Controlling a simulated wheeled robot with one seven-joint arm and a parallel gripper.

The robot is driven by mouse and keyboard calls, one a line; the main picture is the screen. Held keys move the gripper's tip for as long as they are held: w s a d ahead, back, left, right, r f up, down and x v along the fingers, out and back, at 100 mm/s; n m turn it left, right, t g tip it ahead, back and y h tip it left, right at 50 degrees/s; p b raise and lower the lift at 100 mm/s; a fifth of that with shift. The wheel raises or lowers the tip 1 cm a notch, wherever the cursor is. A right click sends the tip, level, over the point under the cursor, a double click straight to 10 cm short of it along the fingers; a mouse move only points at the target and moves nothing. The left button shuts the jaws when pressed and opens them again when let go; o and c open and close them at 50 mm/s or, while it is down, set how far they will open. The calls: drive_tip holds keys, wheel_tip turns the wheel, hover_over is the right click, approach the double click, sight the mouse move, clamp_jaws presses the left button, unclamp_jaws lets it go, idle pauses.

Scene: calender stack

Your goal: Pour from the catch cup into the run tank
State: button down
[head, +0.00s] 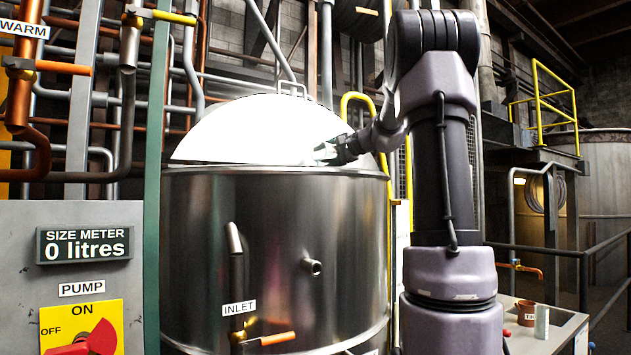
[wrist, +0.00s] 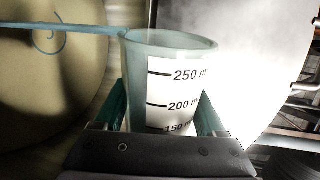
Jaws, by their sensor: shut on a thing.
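The catch cup (wrist: 165,85) is translucent, pale blue-green, with a white scale marked 250, 200 and 150. A thin blue handle runs left from its rim in the wrist view. My gripper (wrist: 163,108) is shut on the cup's sides. In the head view my gripper (head: 328,152) is at the top rim of a large steel tank (head: 200,250), in front of its white domed lid (head: 245,130). I take this to be the run tank; no such label shows. The cup's contents, and whether it is tilted, cannot be told.
A round beige surface (wrist: 50,90) lies left of the cup in the wrist view. A panel (head: 30,280) with a size meter reading 0 litres and a pump switch (head: 85,335) stands at left. A small brown pot (head: 526,312) stands on a bench at right.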

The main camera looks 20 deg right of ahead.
drive_tip(key=shift+s+a+r+n, duration=0.15)
drive_tip(key=shift+r+n, duration=0.25)
drive_tip(key=shift+n, duration=0.2)
idle(0.6)
drive_tip(key=w+d+r+m+y+b, duration=0.2)
drive_tip(key=d+r+m+y+b, duration=0.1)
drive_tip(key=m, duration=1.3)
wheel_tip(320, 180, up, 2)
drive_tip(key=shift+w+d+y, duration=0.25)
drive_tip(key=shift+d+y, duration=0.25)
drive_tip(key=shift+d, duration=0.2)
